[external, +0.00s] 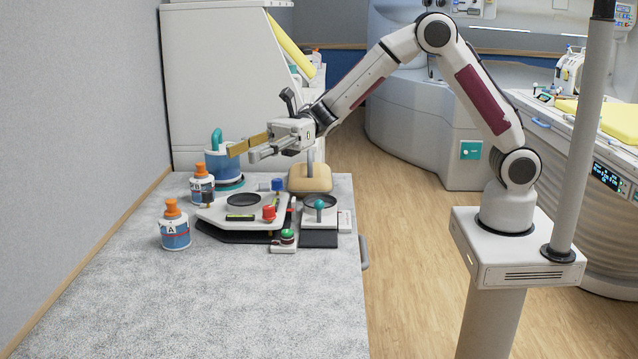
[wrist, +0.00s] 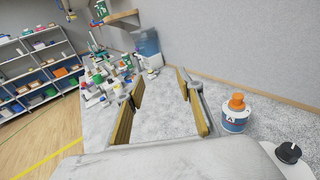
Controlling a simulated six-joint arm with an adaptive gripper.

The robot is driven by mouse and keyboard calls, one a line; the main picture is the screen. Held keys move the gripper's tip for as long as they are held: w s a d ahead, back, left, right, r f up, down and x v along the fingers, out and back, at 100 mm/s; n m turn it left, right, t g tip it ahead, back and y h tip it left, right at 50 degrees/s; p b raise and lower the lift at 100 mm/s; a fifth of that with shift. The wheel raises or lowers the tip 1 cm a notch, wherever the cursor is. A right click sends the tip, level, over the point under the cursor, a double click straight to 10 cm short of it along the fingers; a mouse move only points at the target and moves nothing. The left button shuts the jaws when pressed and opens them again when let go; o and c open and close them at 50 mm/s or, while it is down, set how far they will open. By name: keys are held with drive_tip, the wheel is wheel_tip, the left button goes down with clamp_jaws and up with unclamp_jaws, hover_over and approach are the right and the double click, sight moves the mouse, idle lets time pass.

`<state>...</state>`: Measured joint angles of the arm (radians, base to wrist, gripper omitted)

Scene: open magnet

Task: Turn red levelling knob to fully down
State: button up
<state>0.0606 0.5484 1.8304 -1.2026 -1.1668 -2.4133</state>
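The red levelling knob (external: 269,212) stands on the front right corner of a white levelling platform (external: 213,216) on the bench. My gripper (external: 246,150) is above the back of the platform, higher than the red knob and apart from it, with its fingers pointing left. In the wrist view my gripper (wrist: 160,88) has its two tan-faced fingers wide apart, with only bench surface showing between them. A blue knob (external: 277,184) stands at the platform's back right corner. I cannot make out the red knob in the wrist view.
A bottle marked A (external: 175,229) stands left of the platform, with another orange-capped bottle (external: 202,190) behind it. A blue container (external: 222,163) stands near my fingers. A green-button box (external: 286,240) and a teal-knobbed device (external: 319,207) stand to the right. The front bench is clear.

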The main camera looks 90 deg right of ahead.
drive_tip(key=w+d+r+m+t+h, duration=0.1)
drive_tip(key=w+r+m+t+h, duration=0.1)
drive_tip(key=w+r+m+t, duration=0.55)
drive_tip(key=w+d+r+m+t+h, duration=0.15)
drive_tip(key=r+m+t, duration=0.3)
drive_tip(key=r, duration=0.55)
drive_tip(key=w+d+r+m+h, duration=0.15)
drive_tip(key=d+m+h, duration=0.35)
drive_tip(key=m+h, duration=0.55)
drive_tip(key=d+r+m+h, duration=0.2)
drive_tip(key=d+m+h, duration=0.3)
drive_tip(key=m+h, duration=0.5)
drive_tip(key=s+d+f+m+g+h, duration=0.1)
drive_tip(key=s+d+f+m+g, duration=0.15)
drive_tip(key=f+m+g, duration=0.45)
drive_tip(key=s+d+f+m+g, duration=0.1)
drive_tip(key=s+f+m+g, duration=0.35)
drive_tip(key=f+m, duration=0.4)
drive_tip(key=s+a+f+m+g+y, duration=0.7)
drive_tip(key=s+a+f+m, duration=0.1)
drive_tip(key=a+f, duration=0.4)
drive_tip(key=shift+s+f+m, duration=0.3)
drive_tip(key=shift+f+m, duration=0.1)
drive_tip(key=shift+f, duration=0.25)
